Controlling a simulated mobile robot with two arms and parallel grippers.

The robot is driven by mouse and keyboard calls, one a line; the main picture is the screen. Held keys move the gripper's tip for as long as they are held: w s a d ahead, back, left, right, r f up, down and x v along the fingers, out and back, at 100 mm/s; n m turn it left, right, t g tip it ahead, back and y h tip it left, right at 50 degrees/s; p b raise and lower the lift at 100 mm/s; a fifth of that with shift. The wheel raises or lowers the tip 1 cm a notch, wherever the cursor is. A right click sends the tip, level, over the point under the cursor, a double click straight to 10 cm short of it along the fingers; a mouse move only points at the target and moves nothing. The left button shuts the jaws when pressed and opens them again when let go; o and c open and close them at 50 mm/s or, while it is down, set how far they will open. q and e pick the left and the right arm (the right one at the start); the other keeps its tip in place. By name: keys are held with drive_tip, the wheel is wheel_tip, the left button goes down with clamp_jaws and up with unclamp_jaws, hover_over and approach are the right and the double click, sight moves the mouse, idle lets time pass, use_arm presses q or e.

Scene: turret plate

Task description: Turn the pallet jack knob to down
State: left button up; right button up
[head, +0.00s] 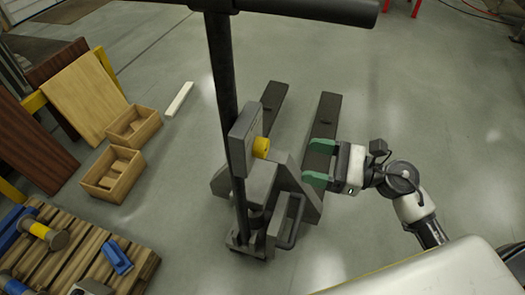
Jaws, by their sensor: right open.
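The pallet jack (255,190) stands in the middle of the head view, with its dark forks pointing away on the floor. Its yellow knob (261,147) sits on the right side of the grey box (244,135) on the dark upright handle. I cannot tell the knob's setting. My right gripper (314,163), with green fingers, is to the right of the knob and apart from it. Its fingers are spread and nothing is between them. My left gripper is not in view.
The dark handle bar (300,8) crosses the top. Two wooden boxes (115,173) stand at left near leaning boards (84,98). A wooden pallet (75,255) with blue and yellow items lies at bottom left. The floor right of the jack is mostly clear.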

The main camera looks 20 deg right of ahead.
sight(267, 149)
drive_tip(key=p+x, duration=0.2)
drive_tip(key=x, duration=0.6)
drive_tip(key=shift+w+a+r, duration=0.15)
drive_tip(key=shift+w+a, duration=0.15)
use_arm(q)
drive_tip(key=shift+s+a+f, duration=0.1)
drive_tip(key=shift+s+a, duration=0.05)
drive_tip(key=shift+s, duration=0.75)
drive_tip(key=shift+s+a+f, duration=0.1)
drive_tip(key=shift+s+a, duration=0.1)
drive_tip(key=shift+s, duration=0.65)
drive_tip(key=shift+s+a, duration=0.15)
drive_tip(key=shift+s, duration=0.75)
use_arm(e)
drive_tip(key=shift+w+a, duration=0.35)
drive_tip(key=shift+a, duration=0.2)
drive_tip(key=c, duration=0.9)
drive_tip(key=shift+c, duration=0.2)
